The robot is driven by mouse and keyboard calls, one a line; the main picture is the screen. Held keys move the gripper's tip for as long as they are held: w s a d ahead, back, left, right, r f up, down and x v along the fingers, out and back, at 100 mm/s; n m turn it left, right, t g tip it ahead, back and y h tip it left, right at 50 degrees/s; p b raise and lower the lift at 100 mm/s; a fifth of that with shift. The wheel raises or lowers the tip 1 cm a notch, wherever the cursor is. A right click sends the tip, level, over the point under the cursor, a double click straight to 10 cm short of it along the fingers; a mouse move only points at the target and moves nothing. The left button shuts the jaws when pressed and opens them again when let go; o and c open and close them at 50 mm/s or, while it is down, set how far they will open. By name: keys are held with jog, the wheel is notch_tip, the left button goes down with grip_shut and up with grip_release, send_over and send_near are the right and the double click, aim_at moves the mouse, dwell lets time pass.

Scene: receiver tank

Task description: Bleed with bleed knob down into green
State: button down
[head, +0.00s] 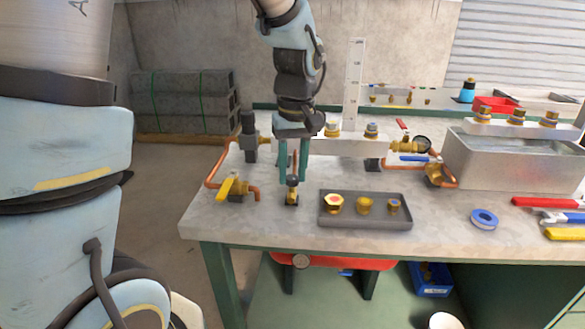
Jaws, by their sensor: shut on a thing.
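My gripper (293,178) points straight down over the left part of the bench, its two teal fingers on either side of a small upright brass-and-dark fitting (292,191), which looks like the bleed knob. The gripper is shut on it; the fingers partly hide its top. The fitting stands on a small black base on the bench top.
A yellow-handled valve (234,188) on copper pipe is close left of my gripper. A grey tray (385,222) with three brass fittings lies close right. A blue-handled valve (415,158), a metal tank (500,162) and a blue tape roll (484,218) are farther right.

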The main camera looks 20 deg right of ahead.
aim_at(295, 177)
jog(key=m+p, duration=0.2)
jog(key=m, duration=0.4)
dwell(0.3)
jog(key=shift+m, duration=0.3)
jog(key=c, duration=0.5)
grip_release()
jog(key=shift+c, duration=0.2)
notch_tip(295, 177, up, 11)
jog(key=shift+s+d, duration=0.15)
jog(key=shift+d, duration=0.05)
jog(key=shift+f, duration=0.1)
